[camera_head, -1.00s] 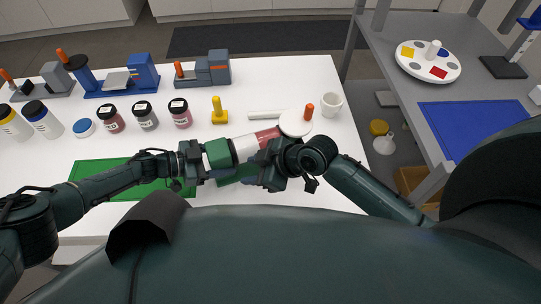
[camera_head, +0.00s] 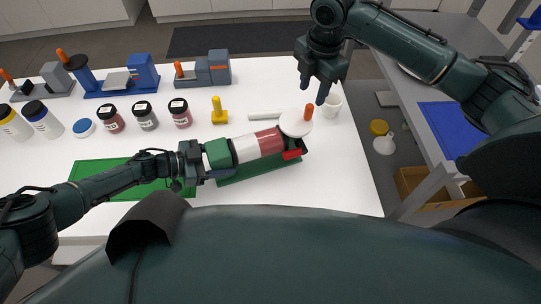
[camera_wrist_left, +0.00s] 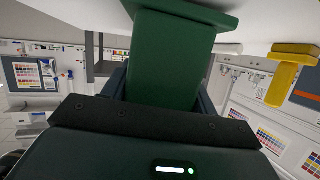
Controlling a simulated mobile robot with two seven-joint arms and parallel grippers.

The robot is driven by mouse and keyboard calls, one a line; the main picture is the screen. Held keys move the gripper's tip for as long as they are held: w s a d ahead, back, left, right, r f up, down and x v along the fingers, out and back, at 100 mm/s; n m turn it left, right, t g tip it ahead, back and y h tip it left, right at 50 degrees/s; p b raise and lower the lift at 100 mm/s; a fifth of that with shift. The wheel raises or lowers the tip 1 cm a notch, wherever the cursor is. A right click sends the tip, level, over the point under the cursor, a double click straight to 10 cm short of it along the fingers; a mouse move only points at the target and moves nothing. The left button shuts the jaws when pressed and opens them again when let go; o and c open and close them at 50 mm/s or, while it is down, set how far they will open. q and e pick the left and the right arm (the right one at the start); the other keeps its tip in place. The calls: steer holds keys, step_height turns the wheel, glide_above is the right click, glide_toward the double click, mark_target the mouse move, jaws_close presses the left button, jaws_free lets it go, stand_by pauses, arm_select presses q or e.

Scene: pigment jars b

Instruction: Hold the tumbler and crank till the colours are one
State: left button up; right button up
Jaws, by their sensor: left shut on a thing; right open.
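The tumbler (camera_head: 247,148) lies across the white table as a cylinder with green, white and red sections, over a green base (camera_head: 262,171). At its right end are a white crank disc (camera_head: 294,124) and an upright orange handle (camera_head: 309,112). My left gripper (camera_head: 204,161) is shut on the tumbler's green left end; in the left wrist view a green part of the tumbler (camera_wrist_left: 170,55) fills the space between the fingers. My right gripper (camera_head: 313,96) is open and empty, just above and beside the orange handle. I cannot tell whether it touches it.
A white cup (camera_head: 331,104) stands close right of the handle. Labelled jars (camera_head: 146,116) and blue and grey devices (camera_head: 127,77) line the back left. A green mat (camera_head: 95,170) lies at left.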

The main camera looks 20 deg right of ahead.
mark_target(311, 106)
steer(key=shift+f, duration=3.4)
steer(key=shift+c, duration=0.5)
